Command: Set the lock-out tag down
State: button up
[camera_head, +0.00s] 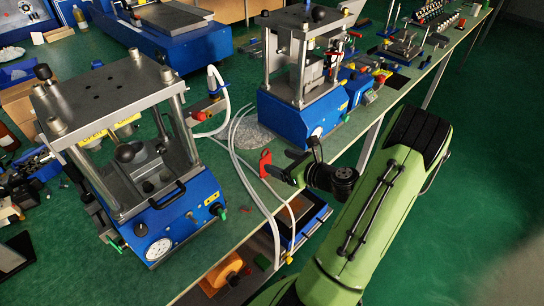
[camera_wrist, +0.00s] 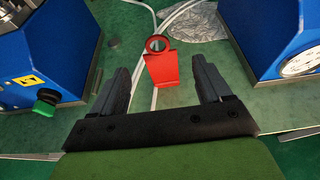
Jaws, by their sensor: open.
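The red lock-out tag (camera_head: 265,163), a flat plate with a ring at one end, shows at the tip of my gripper (camera_head: 279,170) near the bench's front edge. In the wrist view the tag (camera_wrist: 161,70) appears between the two dark fingers of my gripper (camera_wrist: 155,52), with clear gaps on both sides. The fingers are spread and do not touch it. I cannot tell for sure whether the tag lies flat on the green bench top or is a little above it.
A blue press (camera_head: 160,230) stands left of the tag and another blue press (camera_head: 295,122) stands behind it to the right. White hoses (camera_head: 236,160) run across the bench close by the tag. A clear plastic bag (camera_head: 250,133) lies between the presses.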

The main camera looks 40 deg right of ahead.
jog(key=p+v, duration=0.1)
jog(key=v, duration=0.6)
jog(key=w+a+r+n+g+y, duration=0.2)
jog(key=a+n+g, duration=0.2)
jog(key=a+n, duration=0.5)
jog(key=w+a+r+n+g+y, duration=0.2)
jog(key=a+n+g, duration=0.2)
jog(key=a+n, duration=0.55)
jog(key=s+a+r+n+h, duration=0.4)
jog(key=s+a+r+n, duration=0.4)
jog(key=n, duration=0.9)
jog(key=s+r, duration=0.2)
jog(key=s, duration=0.2)
jog(key=shift+s+a, duration=0.15)
jog(key=shift+a, duration=0.05)
notch_tip(320, 180, up, 8)
jog(key=p, duration=0.8)
